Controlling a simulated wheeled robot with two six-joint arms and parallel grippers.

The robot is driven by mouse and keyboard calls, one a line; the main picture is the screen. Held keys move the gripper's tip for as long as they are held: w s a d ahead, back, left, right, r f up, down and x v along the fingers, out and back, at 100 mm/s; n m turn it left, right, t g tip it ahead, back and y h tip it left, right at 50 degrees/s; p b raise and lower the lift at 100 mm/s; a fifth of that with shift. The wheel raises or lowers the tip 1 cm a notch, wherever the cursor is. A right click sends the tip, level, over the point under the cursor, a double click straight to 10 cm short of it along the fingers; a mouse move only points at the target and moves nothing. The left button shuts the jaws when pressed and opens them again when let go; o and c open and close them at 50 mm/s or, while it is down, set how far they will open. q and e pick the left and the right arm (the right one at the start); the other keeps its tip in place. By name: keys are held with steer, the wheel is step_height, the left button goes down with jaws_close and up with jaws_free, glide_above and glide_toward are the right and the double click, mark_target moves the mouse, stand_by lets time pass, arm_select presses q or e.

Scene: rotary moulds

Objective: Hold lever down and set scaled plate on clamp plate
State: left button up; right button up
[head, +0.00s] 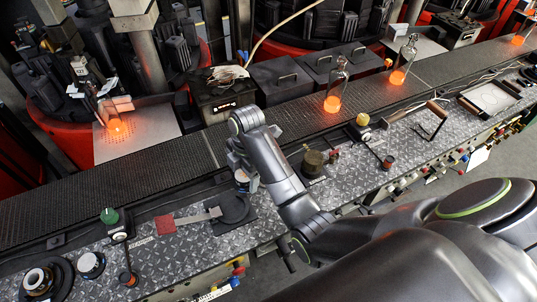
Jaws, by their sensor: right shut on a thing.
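My right gripper (240,180) is shut on a small round pale and dark piece (247,183), perhaps the scaled plate, mostly hidden by the fingers and wrist. It is above the far edge of a black round plate on a dark square base (234,209), which looks like the clamp plate. Whether the piece touches the plate cannot be told. A flat metal lever (195,218) runs left from that plate to a red pad (165,224); nothing presses on it. My left gripper is not in view.
A dark conveyor (110,178) runs behind the diamond-plate bench (200,250), with glowing bottles (333,100) on it.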

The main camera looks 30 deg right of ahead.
steer(key=s+a+n, duration=0.1)
steer(key=s+a, duration=0.1)
steer(key=a, duration=0.4)
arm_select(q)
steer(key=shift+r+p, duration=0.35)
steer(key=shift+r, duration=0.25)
arm_select(e)
steer(key=shift+w+d+f, duration=0.1)
steer(key=shift+w+f, duration=0.05)
steer(key=shift+f, duration=1)
steer(key=shift+w+f, duration=0.15)
steer(key=shift+f, duration=1)
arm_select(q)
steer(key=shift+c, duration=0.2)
